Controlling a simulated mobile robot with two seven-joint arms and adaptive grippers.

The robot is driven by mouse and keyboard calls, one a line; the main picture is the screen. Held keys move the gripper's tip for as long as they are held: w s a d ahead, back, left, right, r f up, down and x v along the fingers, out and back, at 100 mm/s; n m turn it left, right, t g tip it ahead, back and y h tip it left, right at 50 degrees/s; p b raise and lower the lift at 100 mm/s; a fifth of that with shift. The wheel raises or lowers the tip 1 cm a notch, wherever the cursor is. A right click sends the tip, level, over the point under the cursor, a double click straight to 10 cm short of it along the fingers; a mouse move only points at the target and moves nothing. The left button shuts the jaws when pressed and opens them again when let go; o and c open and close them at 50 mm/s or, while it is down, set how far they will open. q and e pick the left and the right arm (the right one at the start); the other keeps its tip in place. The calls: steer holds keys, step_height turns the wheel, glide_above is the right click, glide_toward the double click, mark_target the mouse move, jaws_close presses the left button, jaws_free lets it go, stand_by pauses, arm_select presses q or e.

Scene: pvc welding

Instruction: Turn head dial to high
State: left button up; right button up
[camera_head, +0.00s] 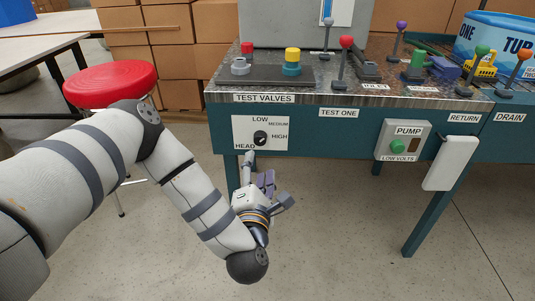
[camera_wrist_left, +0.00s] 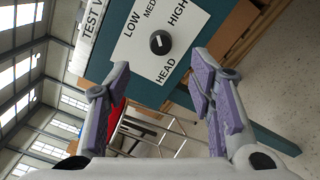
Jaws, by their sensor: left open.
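The head dial (camera_head: 260,138) is a small black knob on a white plate (camera_head: 242,121) on the teal front of the workbench. Its labels read LOW above, MEDIUM upper right, HIGH to the right and HEAD lower left. The dial also shows in the left wrist view (camera_wrist_left: 160,42) with a pale mark on its face; I cannot tell which label it points at. My left gripper (camera_head: 266,182) is below the dial plate, open and apart from it. In the left wrist view its purple-padded fingers (camera_wrist_left: 160,66) are spread, with the dial beyond, between their tips. My right gripper is not in view.
A PUMP box with a green button (camera_head: 397,146) and a white panel (camera_head: 450,163) are on the bench front to the right. Valves and levers stand on the bench top (camera_head: 330,94). A red stool (camera_head: 110,83) stands at left. The floor below is open.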

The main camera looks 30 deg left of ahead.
mark_target(261, 141)
arm_select(q)
steer(key=b+x, duration=0.5)
steer(key=x, duration=0.5)
steer(key=shift+w+a, duration=0.15)
steer(key=shift+w, duration=0.15)
steer(key=c, duration=1.2)
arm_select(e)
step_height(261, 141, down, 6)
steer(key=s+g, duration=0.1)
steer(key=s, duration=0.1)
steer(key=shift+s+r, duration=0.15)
